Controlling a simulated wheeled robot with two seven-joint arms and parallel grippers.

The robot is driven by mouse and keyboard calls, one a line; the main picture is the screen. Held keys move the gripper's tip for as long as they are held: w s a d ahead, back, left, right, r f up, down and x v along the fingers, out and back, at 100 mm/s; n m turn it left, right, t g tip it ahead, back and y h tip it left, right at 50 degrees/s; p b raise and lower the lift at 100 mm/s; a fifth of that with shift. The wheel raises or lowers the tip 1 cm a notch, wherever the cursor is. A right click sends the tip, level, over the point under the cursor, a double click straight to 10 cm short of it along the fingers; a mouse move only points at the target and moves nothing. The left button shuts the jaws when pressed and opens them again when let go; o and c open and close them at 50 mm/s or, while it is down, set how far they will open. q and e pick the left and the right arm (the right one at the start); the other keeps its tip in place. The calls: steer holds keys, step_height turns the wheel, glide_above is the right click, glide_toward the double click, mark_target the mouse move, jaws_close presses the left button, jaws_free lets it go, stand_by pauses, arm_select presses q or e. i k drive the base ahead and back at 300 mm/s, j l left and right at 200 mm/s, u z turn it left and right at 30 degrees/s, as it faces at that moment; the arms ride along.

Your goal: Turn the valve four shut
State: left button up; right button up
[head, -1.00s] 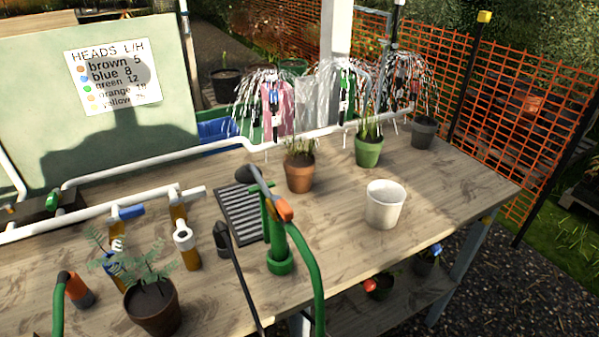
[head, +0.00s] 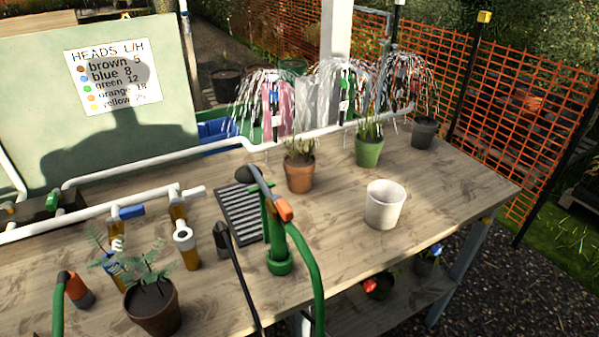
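No label marks a valve four that I can read. A valve with a blue handle (head: 128,212) sits on the white pipe (head: 75,222) at the left of the bench. A green valve (head: 54,199) sits on a dark block further left and back. Part of another small valve shows at the left edge, too small to make out. Spray heads along the back white pipe (head: 300,138) throw fountains of water (head: 262,88). Neither of my grippers is in view, so how they stand to the valves is hidden.
On the wooden bench (head: 340,255) stand a fern pot (head: 153,308), a terracotta pot (head: 299,176), a green pot (head: 369,151), a white pot (head: 385,205) and a green hose stand (head: 279,262). A heads sign (head: 113,76) hangs behind. The bench's right front is clear.

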mark_target(51, 204)
steer(key=u, duration=1.4)
